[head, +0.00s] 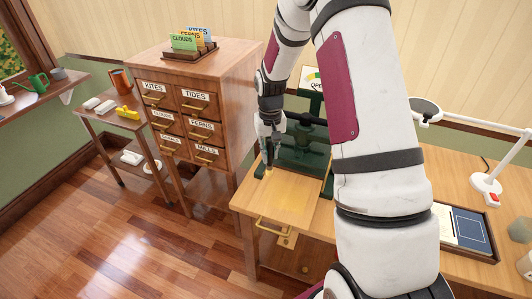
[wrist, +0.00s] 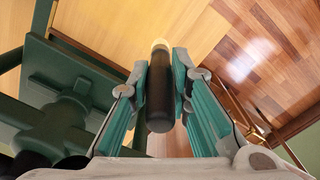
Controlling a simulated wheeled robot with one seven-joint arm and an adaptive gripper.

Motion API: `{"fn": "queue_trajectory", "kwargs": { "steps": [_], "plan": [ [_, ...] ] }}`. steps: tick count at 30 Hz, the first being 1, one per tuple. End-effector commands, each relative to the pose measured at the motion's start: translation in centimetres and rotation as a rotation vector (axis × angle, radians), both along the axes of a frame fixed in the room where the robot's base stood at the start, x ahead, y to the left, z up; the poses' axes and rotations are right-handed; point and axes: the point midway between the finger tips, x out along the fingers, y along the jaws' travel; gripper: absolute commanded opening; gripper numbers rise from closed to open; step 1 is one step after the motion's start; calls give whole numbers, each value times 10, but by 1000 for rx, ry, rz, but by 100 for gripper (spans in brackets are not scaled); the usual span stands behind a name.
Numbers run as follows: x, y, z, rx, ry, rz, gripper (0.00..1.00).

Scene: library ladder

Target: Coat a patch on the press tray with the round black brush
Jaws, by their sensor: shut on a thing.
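My gripper (head: 268,138) is shut on the round black brush (wrist: 160,95), whose black handle stands between the teal-lined fingers (wrist: 161,88) in the wrist view. The brush's pale tip (wrist: 161,45) points away from the wrist. In the head view the tip (head: 268,170) hangs down just in front of the green press (head: 300,150), over light wood. Whether it touches the wood cannot be told. The press tray (head: 285,208) seems to be the flat light wood in front of the press, with a brass handle (head: 272,227) at its front and a yellowish tint on it.
A card cabinet (head: 190,115) stands left of the desk, with a side table (head: 120,120) beyond it. A white lamp (head: 487,185) and a dark tray (head: 465,232) with papers are at the desk's right. My arm hides the desk's middle. The floor at front left is clear.

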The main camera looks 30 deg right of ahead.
Motion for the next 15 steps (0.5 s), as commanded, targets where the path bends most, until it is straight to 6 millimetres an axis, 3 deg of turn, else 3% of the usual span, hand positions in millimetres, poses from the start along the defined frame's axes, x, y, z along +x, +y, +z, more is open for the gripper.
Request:
{"fn": "queue_trajectory", "kwargs": {
  "steps": [6, 15],
  "plan": [
    [-8, 2, 18, 0, 1, 0, 0],
    [-7, 3, 20, 0, 1, 0, 0]
  ]
}}
